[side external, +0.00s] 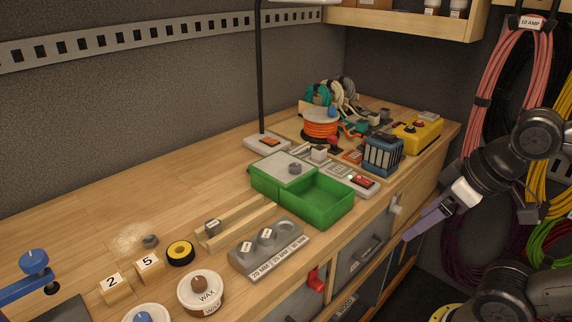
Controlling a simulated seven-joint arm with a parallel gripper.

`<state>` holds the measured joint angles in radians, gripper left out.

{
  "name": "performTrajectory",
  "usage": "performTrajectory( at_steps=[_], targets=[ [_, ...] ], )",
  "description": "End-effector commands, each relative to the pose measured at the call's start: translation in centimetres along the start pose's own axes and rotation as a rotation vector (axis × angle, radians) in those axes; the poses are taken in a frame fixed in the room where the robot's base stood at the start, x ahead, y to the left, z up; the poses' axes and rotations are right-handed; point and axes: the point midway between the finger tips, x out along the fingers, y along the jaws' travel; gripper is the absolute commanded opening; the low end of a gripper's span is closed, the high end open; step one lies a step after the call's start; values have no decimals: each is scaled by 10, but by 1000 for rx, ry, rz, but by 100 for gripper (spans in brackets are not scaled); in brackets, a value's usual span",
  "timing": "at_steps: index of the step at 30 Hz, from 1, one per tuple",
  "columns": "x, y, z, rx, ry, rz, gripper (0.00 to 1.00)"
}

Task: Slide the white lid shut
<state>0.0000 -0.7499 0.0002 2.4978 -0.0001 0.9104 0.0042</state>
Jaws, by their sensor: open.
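The white lid (284,166) lies flat over the left part of a green box (322,222) on the workbench. It has a round grey knob (295,168) near its right edge. The right part of the box is uncovered, and its green inside shows empty. My gripper (408,236) is at the right, in front of the bench's front edge and apart from the box. Its purple fingers point left and downward. It is open and holds nothing that I can see.
A grey block with round holes (268,247) and wooden rails (236,224) stand left of the box. A switch strip (340,174), a blue module (383,156) and a yellow control box (416,137) stand behind and to the right. Cords hang at far right. The bench's back left is clear.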

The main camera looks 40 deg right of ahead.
Motion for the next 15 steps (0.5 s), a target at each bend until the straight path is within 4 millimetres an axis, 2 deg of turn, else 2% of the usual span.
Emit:
performTrajectory(
  at_steps=[1, 5, 9, 13, 15],
  targets=[
    [-6, 0, -6, 2, 14, 0, 73],
    [-27, 0, -40, 8, 64, 2, 50],
    [-48, 3, -100, 23, 84, 8, 24],
    [-53, 7, -163, 41, 82, 17, 1],
    [-50, 11, -196, 52, 77, 22, 0]
  ],
)
